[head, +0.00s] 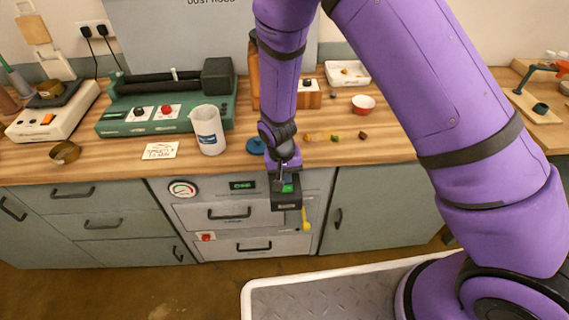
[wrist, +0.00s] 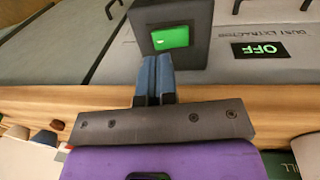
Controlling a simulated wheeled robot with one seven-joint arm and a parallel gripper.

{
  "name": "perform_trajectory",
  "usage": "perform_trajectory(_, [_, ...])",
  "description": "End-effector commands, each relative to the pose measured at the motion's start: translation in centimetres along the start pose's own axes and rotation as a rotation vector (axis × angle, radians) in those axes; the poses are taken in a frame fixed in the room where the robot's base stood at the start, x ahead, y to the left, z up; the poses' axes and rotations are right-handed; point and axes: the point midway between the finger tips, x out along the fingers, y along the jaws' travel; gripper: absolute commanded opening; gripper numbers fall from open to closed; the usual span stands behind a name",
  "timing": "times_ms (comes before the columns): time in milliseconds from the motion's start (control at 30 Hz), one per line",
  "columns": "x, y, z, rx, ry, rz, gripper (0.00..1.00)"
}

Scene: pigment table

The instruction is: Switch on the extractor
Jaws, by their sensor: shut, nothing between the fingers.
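The dust extractor is built into the grey cabinet front (head: 240,215) below the worktop. A dark switch box with a green button (head: 287,188) projects from it; the button also shows in the wrist view (wrist: 170,37). The extractor's display (head: 242,185) glows green, and in the wrist view the display (wrist: 262,49) reads OFF. My gripper (wrist: 157,58) is shut and empty, its blue fingers pointing at the box, with the tips just beside the green button. I cannot tell whether they touch it. In the head view my gripper (head: 285,177) partly covers the box.
A round gauge (head: 183,188), a red switch (head: 206,237) and a yellow handle (head: 306,221) are on the same cabinet front. The worktop edge runs close to my wrist.

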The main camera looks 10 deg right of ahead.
Motion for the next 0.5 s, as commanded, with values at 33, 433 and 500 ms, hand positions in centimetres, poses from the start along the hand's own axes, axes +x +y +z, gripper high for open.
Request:
perform_trajectory(33, [0.9,0.1,0.1,0.000,-0.003,0.002,0.00])
perform_trajectory(433, [4.1,0.0,0.0,0.000,0.000,0.000,0.00])
perform_trajectory(500, [4.2,0.0,0.0,0.000,0.001,-0.001,0.00])
